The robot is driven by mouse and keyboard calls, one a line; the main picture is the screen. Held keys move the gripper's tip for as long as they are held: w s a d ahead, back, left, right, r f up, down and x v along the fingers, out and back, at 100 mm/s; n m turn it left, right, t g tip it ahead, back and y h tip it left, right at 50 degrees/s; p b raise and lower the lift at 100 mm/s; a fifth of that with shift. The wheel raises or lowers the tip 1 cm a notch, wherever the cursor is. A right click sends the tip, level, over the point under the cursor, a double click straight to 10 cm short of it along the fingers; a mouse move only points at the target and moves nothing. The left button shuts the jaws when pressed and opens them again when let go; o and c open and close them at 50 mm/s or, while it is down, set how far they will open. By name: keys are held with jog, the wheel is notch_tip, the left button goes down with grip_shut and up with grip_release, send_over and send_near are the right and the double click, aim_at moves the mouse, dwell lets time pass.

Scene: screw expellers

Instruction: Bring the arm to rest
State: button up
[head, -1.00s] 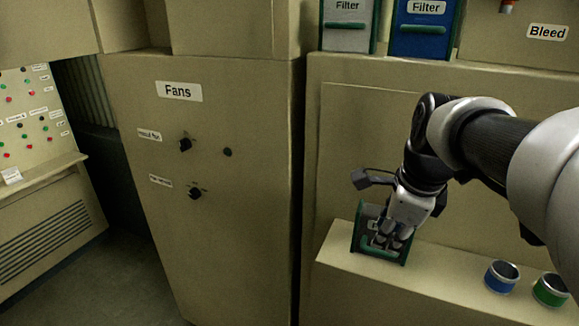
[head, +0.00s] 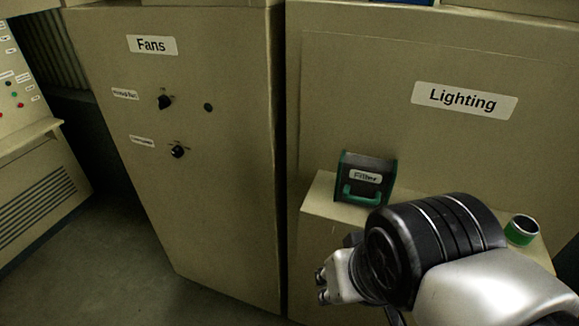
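My gripper (head: 323,286) is at the lower middle of the head view, below and left of the Filter box and clear of it. Its small fingertips point left, and nothing shows between them. The angle does not show whether they are open or shut. My arm (head: 435,250) is folded low across the lower right of the picture. The dark Filter box (head: 365,179) with a green handle stands upright on the ledge (head: 322,205), apart from my gripper.
A green-banded cup (head: 521,230) stands on the ledge at the right, just beyond my arm. The Fans cabinet (head: 190,215) with its knobs stands at the left. The Lighting panel (head: 465,100) is behind the ledge. Open floor (head: 120,262) lies at the lower left.

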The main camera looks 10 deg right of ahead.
jog(key=shift+s+a+f+n, duration=0.15)
jog(key=shift+s+f+n, duration=0.2)
jog(key=shift+n, duration=0.25)
notch_tip(320, 180, down, 6)
jog(key=b, duration=0.6)
jog(key=shift+f+b, duration=0.25)
jog(key=shift+b, duration=0.05)
